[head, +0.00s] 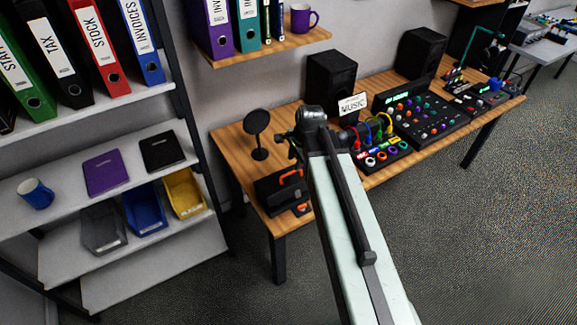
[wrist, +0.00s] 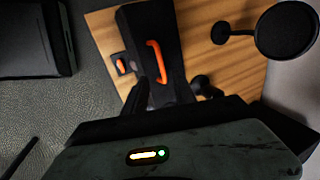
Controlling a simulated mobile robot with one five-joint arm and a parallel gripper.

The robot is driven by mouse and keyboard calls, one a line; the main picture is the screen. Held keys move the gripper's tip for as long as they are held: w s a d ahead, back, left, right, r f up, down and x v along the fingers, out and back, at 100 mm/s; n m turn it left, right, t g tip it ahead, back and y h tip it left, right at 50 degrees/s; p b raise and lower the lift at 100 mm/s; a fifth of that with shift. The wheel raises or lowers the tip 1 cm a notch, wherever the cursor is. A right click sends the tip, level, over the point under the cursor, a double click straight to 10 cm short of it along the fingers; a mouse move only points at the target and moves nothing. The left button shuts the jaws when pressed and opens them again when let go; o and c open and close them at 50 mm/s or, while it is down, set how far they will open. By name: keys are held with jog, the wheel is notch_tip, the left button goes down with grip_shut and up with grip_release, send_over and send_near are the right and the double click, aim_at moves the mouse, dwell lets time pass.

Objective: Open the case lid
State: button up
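The black case (head: 278,197) stands at the near left end of the wooden desk. It has an orange handle (head: 291,179) and a small orange part (head: 302,208) low at its right side. Its lid looks shut. In the wrist view the case (wrist: 143,28) is at the upper middle, with its orange handle (wrist: 157,62) upright in the picture. My gripper (wrist: 172,90) shows two dark fingers, apart and empty, below the handle in that view. In the head view my gripper (head: 291,143) is small, partly behind my arm, above the desk behind the case.
A round black pop filter (head: 257,122) stands on the desk behind the case; it also shows in the wrist view (wrist: 286,30). Cables on a rack (head: 372,130), a mixer (head: 420,112) and speakers (head: 331,80) are to the right. Shelves (head: 150,262) stand at left.

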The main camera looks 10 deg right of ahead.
aim_at(291, 173)
jog(key=b+x, duration=0.7)
jog(key=x, duration=0.1)
jog(key=shift+f+b, duration=0.1)
jog(key=shift+b, duration=0.2)
grip_shut()
dwell(0.9)
